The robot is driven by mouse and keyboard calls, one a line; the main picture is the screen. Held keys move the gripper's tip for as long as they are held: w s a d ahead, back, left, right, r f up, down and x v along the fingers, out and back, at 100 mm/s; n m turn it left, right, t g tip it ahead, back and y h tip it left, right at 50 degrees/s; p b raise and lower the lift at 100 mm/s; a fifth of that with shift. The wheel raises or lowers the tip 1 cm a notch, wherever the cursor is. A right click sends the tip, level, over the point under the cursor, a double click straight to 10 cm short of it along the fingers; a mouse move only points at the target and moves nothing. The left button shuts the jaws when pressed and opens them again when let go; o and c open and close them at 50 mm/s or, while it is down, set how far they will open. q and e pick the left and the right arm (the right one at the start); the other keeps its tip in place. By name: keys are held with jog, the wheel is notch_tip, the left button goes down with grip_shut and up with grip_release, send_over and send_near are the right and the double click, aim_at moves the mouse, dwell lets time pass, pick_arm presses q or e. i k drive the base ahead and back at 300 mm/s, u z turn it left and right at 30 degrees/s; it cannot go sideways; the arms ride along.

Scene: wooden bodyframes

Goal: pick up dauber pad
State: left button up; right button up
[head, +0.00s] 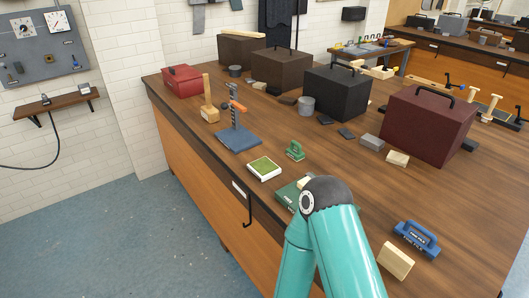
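A low white tray with a green textured pad (264,167), which looks like the dauber pad, lies flat near the front edge of the wooden bench (330,160). A small green block with a handle (295,150) stands just behind and to its right. A teal arm of mine rises from the bottom, its dark joint to the right of and nearer than the pad. Neither gripper shows, so their states are hidden. Nothing touches the pad.
A dark green flat box (287,193) is partly hidden by my arm. A blue metal stand (238,138) and wooden mallet (209,108) are left of the pad. A maroon case (427,122) and black case (337,92) stand behind. A blue handled block (416,239) lies right.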

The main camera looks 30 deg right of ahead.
aim_at(295, 153)
jog(key=z, duration=0.7)
jog(key=i, duration=0.15)
jog(key=u, duration=2.6)
jog(key=i, duration=2.15)
jog(key=z, duration=3.45)
jog(key=i, duration=0.4)
jog(key=z, duration=0.75)
